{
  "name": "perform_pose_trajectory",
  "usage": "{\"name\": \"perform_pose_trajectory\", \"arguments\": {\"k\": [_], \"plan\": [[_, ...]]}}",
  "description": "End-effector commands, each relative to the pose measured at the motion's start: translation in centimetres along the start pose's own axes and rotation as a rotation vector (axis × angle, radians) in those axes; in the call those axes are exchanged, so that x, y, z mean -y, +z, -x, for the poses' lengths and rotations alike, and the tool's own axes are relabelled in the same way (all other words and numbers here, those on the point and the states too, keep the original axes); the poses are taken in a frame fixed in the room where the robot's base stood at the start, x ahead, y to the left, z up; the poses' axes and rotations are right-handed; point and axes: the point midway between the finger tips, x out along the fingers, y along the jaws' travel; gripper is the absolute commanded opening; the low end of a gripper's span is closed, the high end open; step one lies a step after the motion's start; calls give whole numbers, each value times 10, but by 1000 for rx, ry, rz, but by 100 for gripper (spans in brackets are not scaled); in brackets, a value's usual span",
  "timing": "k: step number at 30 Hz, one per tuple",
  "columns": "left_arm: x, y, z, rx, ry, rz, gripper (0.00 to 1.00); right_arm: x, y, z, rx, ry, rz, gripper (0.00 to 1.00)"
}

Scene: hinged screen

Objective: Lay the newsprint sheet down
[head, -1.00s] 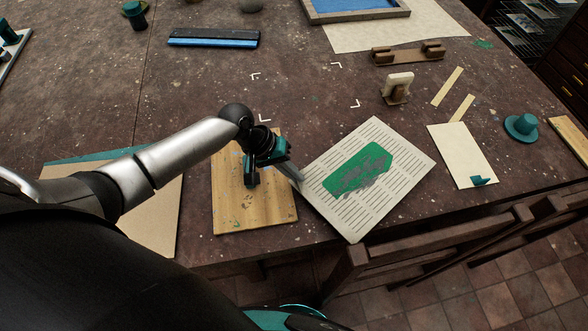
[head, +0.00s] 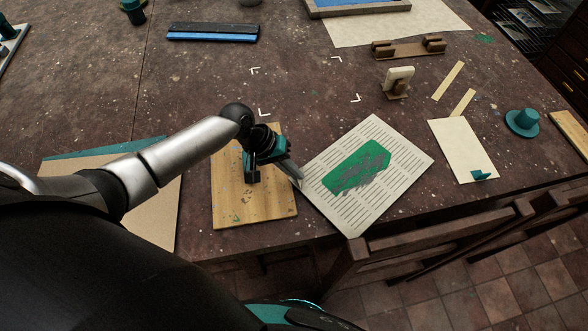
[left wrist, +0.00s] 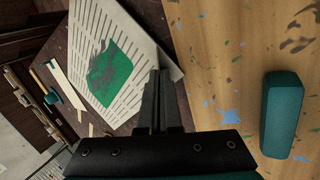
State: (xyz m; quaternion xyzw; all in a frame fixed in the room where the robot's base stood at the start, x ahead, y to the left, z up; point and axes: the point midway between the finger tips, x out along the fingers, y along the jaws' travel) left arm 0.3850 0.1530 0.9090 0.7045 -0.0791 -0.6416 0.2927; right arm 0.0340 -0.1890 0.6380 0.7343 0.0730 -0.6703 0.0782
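The newsprint sheet (head: 400,150) is pale with rows of dark printed lines and a green patch smeared with grey. In the head view it is right of the wooden board, turned at an angle, with its near corner by the table's front edge. My left gripper (head: 297,178) is at the sheet's left corner. In the left wrist view its fingers (left wrist: 160,75) are close together over that corner of the sheet (left wrist: 135,35) and look shut on it. I cannot tell how far the sheet is above the table. My right gripper is out of view.
A paint-flecked wooden board (head: 265,205) lies left of the sheet, with a teal block (left wrist: 283,115) on it. White corner marks (head: 337,60) frame bare table beyond. A cream card (head: 460,145) lies right. A chair (head: 430,240) stands at the front edge.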

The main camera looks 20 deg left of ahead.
Motion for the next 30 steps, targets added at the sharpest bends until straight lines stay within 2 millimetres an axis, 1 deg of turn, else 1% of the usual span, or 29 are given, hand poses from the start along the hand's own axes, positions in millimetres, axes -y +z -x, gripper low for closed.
{"name": "perform_pose_trajectory", "arguments": {"k": [13, 20, 30], "plan": [[0, 0, 0, 0, 0, 0, 0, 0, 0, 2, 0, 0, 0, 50], [-1, 0, 0, 0, 1, 0, 0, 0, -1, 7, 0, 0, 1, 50], [0, 0, -1, 0, 0, 0, 0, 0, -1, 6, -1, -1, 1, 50]]}}
